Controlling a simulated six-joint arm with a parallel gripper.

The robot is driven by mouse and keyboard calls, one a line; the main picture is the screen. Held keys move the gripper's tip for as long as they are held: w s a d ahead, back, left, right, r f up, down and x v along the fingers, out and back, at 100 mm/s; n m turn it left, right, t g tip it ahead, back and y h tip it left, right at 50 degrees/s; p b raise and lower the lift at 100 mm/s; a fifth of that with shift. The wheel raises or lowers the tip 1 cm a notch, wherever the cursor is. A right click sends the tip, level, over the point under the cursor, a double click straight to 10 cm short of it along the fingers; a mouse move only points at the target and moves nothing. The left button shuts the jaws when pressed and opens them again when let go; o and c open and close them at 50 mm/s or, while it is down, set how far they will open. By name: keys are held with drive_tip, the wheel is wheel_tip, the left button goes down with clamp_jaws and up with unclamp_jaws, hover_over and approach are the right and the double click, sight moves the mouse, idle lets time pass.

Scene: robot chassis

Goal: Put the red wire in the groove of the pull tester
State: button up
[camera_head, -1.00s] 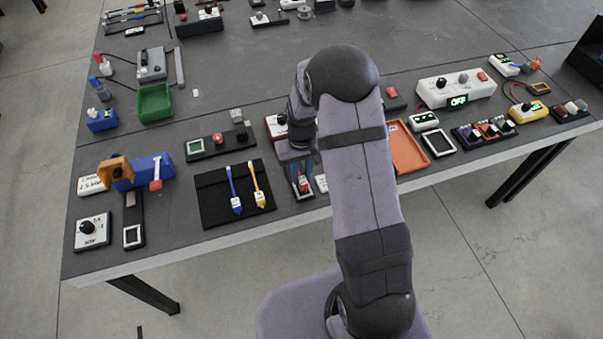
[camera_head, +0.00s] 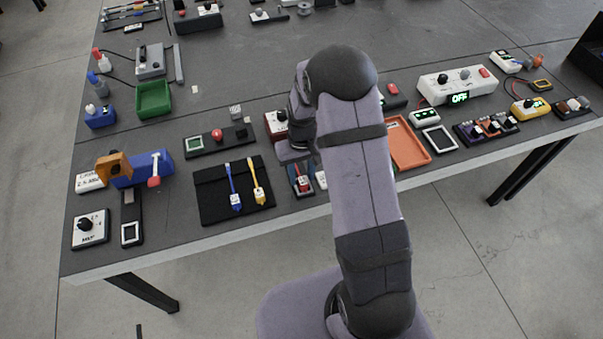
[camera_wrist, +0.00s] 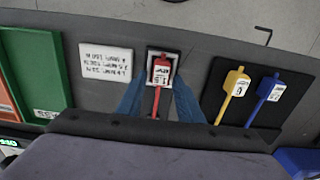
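The red wire (camera_wrist: 161,77) has a red connector with a white label and lies over a small white-framed black pad (camera_wrist: 151,53) near the table edge. It also shows in the head view (camera_head: 304,184), partly hidden by my arm. My gripper (camera_wrist: 158,98) is open, its blue fingers on either side of the red wire and apart from it. I cannot tell for sure which device is the pull tester. A blue device with an orange clamp (camera_head: 114,168) and a red-tipped lever stands at the left of the table.
A black mat with a blue wire (camera_head: 234,188) and a yellow wire (camera_head: 257,184) lies left of my gripper in the head view. An orange tray (camera_head: 408,148) is at the right. A white label card (camera_wrist: 106,63) lies beside the pad. Several devices line the table.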

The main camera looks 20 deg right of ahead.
drive_tip(key=shift+o, duration=0.4)
drive_tip(key=shift+r, duration=0.1)
drive_tip(key=shift+r+b, duration=0.9)
drive_tip(key=shift+r, duration=2.7)
drive_tip(key=shift+s+f, duration=0.1)
drive_tip(key=shift+f, duration=0.1)
drive_tip(key=s+a+f+g, duration=0.1)
drive_tip(key=s+f+g, duration=0.15)
drive_tip(key=s, duration=1.05)
drive_tip(key=s+a+r+t, duration=0.2)
drive_tip(key=s+r, duration=0.5)
drive_tip(key=shift+r, duration=0.2)
